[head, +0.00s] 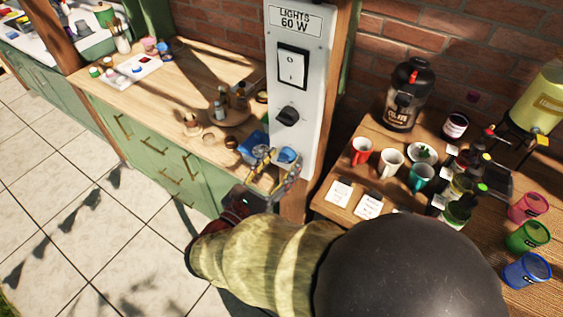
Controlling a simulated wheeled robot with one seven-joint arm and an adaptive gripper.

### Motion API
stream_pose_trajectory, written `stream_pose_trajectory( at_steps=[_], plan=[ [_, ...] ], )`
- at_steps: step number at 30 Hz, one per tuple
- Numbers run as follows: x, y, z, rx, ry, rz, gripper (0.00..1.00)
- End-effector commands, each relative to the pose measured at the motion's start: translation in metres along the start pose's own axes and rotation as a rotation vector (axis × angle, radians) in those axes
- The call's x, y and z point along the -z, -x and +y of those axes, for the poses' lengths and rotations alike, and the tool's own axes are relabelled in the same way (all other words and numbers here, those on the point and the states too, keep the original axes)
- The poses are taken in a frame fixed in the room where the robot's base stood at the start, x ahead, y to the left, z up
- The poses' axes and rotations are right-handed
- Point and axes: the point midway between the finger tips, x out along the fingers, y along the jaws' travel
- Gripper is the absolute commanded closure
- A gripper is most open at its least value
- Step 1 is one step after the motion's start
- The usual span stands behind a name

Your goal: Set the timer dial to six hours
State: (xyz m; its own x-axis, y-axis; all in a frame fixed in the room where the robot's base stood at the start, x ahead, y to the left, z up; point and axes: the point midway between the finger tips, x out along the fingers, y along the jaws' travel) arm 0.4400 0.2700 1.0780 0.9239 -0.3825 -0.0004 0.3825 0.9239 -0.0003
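A pale panel (301,150) marked "LIGHTS 60 W" is mounted on a wooden post. It carries a white rocker switch (291,66) in a black frame, and below that a black dial knob (288,116). No hour marks around the knob can be read, so its setting cannot be told. My gripper (277,158) is below the knob, in front of the panel's lower end, and apart from the knob. Its two fingers are spread with nothing held between them. My arm covers the lower middle of the view.
On the left, a wooden counter (150,93) holds cups, bottles and a blue container (252,143) close to my gripper. On the right, a table (340,168) holds mugs, bottles, a black dispenser (405,95) and coloured buckets. The space before the knob looks clear.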

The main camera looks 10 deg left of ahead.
Motion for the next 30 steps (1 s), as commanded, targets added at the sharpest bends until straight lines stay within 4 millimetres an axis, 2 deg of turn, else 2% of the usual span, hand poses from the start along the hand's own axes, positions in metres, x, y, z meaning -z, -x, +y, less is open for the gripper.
stream_pose_trajectory(
  at_steps=[21,30],
  plan=[
    [0.0003,0.0003,0.0001,0.0,0.0,0.0,0.95],
    [0.0005,0.0002,0.0003,-0.001,-0.039,0.0,0.95]
  ],
)
